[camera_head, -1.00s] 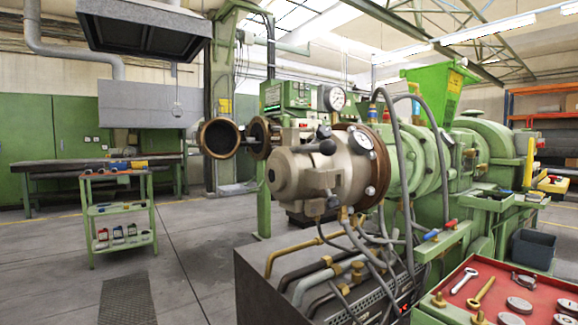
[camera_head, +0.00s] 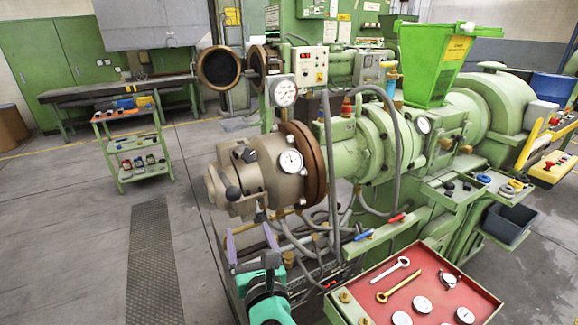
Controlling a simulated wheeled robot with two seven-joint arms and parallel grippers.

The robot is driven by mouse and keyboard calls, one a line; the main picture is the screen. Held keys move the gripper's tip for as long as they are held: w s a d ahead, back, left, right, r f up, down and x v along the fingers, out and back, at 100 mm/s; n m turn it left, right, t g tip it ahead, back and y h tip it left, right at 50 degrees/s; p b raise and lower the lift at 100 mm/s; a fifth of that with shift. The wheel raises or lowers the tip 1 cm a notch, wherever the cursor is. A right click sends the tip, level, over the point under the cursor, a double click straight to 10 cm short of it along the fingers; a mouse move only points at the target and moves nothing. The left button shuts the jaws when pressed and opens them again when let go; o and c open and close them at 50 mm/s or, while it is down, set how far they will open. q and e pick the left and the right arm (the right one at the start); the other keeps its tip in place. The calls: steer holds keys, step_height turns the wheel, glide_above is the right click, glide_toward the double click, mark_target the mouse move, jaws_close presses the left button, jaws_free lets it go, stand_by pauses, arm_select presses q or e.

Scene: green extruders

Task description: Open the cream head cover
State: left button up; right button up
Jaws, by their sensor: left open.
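The cream head cover (camera_head: 228,182) is the beige, rounded end of the nearer green extruder, in the middle of the head view. It sits against a rusty brown flange ring (camera_head: 307,165), with no gap that I can see. It carries black knobs (camera_head: 245,154) and a round dial gauge (camera_head: 290,161). My left gripper (camera_head: 250,238) has purple fingers on a dark and teal body. It is in front of and below the cover, with its fingers spread and nothing between them. It appears apart from the cover. My right gripper is not in view.
Hoses and pipes (camera_head: 290,240) hang below the extruder head. A red-topped tray (camera_head: 410,290) with tools and discs stands at the lower right. A green trolley (camera_head: 135,150) stands at the left. The floor (camera_head: 85,240) between is clear, with a dark grating (camera_head: 153,250).

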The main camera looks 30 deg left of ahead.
arm_select(q)
steer(key=r, duration=0.1)
steer(key=p, duration=0.1)
glide_toward(234, 199)
steer(key=x, duration=0.3)
steer(key=p+x, duration=0.2)
steer(key=x, duration=0.6)
steer(key=shift+w+a, duration=0.15)
steer(key=shift+w, duration=0.2)
steer(key=shift+a, duration=0.35)
steer(key=shift+w+d, duration=0.1)
steer(key=shift+d, duration=0.1)
steer(key=c, duration=0.7)
jaws_close()
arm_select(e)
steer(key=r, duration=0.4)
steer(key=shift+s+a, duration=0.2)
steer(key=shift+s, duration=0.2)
